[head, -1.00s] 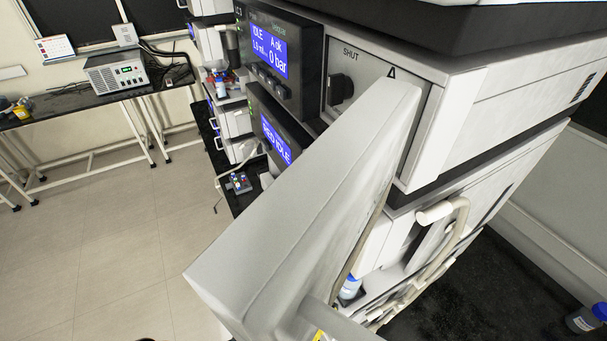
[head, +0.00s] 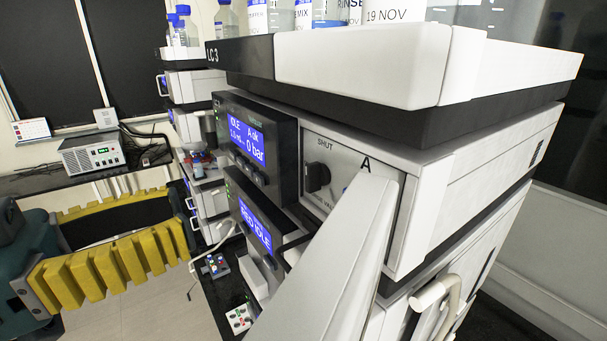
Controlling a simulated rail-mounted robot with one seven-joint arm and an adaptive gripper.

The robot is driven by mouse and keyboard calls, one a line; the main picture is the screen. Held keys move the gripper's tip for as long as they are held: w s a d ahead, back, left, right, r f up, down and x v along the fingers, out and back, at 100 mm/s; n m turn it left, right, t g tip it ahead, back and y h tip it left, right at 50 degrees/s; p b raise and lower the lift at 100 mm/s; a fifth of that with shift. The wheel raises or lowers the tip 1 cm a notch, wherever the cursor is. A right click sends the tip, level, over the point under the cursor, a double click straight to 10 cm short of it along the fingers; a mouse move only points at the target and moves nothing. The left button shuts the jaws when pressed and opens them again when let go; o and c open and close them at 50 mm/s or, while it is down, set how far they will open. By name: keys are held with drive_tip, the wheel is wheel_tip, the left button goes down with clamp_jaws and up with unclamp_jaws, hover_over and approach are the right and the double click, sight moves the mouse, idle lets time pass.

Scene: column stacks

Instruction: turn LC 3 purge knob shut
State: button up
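The black purge knob (head: 317,177) sits on the light front panel of the LC 3 module, right of its display. The word SHUT is printed above the knob, and lettering below it is partly covered by the open door. I cannot make out clearly which mark the knob points to. My gripper (head: 178,220) is at the left, with two yellow ribbed fingers on a teal body. The fingers are apart with nothing seen between them. It is well left of the knob and not touching it.
An open light door (head: 345,270) juts out just below and right of the knob. The upper display (head: 247,140) reads IDLE and 0 bar. Bottles stand on the LC 3 top tray (head: 345,65). A white looped handle (head: 437,292) is lower right. Other instrument stacks stand behind.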

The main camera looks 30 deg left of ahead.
sight(306, 177)
drive_tip(key=p+x, duration=0.2)
drive_tip(key=x, duration=1.2)
drive_tip(key=shift+p, duration=0.35)
clamp_jaws()
